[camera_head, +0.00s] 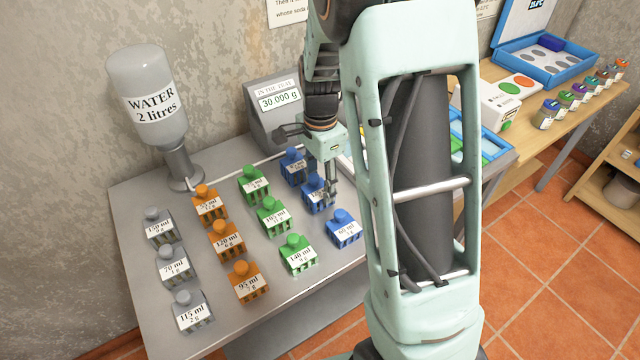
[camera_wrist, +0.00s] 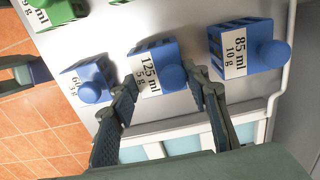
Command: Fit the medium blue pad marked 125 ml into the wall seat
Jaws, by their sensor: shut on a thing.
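The medium blue pad marked 125 ml (camera_head: 314,196) is a block with a round knob on top, in the blue column on the grey table. In the wrist view this pad (camera_wrist: 150,55) sits between my two fingers, its label reading 125 ml, 5 g. My gripper (camera_head: 331,190) points down and is shut on it; the fingers also show in the wrist view (camera_wrist: 165,84). I cannot tell whether the pad is clear of the table. Blue pads marked 85 ml (camera_wrist: 235,45) and 60 (camera_wrist: 85,82) stand on either side. I cannot pick out the wall seat.
Green (camera_head: 297,256), orange (camera_head: 243,283) and grey (camera_head: 193,312) blocks stand in columns on the grey table (camera_head: 150,335). A water bottle (camera_head: 148,95) and a display reading 30.000 g (camera_head: 278,97) stand behind. A wooden table at right holds a blue case (camera_head: 590,72) and small jars.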

